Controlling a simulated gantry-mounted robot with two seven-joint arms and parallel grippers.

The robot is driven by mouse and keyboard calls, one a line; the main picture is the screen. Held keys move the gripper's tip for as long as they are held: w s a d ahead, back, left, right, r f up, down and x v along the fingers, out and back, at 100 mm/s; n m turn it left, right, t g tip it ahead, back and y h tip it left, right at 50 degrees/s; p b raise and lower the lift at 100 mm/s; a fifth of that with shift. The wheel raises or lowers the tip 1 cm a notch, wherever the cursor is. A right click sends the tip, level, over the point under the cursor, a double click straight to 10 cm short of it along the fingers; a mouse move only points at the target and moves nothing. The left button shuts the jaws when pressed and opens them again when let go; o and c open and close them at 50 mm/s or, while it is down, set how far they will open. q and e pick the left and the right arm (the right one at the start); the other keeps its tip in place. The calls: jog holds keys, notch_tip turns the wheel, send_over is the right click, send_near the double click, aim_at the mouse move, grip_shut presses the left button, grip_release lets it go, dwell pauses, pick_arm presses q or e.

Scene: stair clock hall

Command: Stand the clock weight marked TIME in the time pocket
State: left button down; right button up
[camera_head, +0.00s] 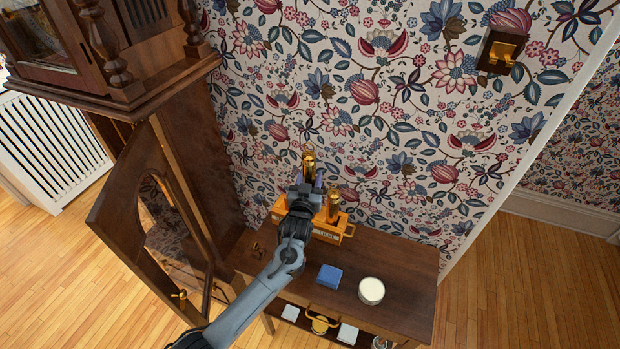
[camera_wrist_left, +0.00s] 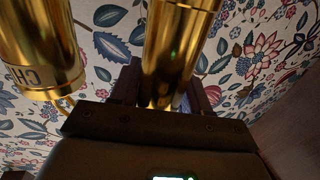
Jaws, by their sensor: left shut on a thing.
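My left gripper (camera_head: 312,186) is over the back of the small table. In the left wrist view it is shut on a brass cylindrical weight (camera_wrist_left: 178,45); no marking shows on the side I see. The top of a brass weight also shows just beyond the gripper in the head view (camera_head: 308,159). A second brass weight (camera_head: 333,207) stands upright at the wooden rack (camera_head: 345,233); the rack's label is too small to read. In the left wrist view a neighbouring weight (camera_wrist_left: 42,45) bears letters beginning "CH". My arm hides much of the rack and its pockets. My right gripper is out of view.
The dark table (camera_head: 405,270) carries a blue block (camera_head: 330,276) and a white round tub (camera_head: 371,291). The tall clock's door (camera_head: 150,220) hangs open at left. A brass wall fitting (camera_head: 502,51) is at upper right. The table's right side is clear.

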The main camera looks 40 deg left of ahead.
pick_arm(q)
jog(key=shift+f+b, duration=1.4)
jog(key=shift+f, duration=0.8)
jog(key=shift+w+p, duration=0.1)
jog(key=shift+p, duration=0.45)
dwell(0.7)
jog(key=shift+f+b, duration=0.4)
jog(key=shift+f, duration=0.15)
dwell(0.3)
jog(key=shift+f+b, duration=0.75)
jog(key=shift+f, duration=0.35)
jog(key=shift+f+b, duration=0.35)
jog(key=shift+f, duration=0.2)
jog(key=shift+f+b, duration=0.7)
jog(key=shift+f, duration=0.35)
jog(key=shift+r, duration=0.25)
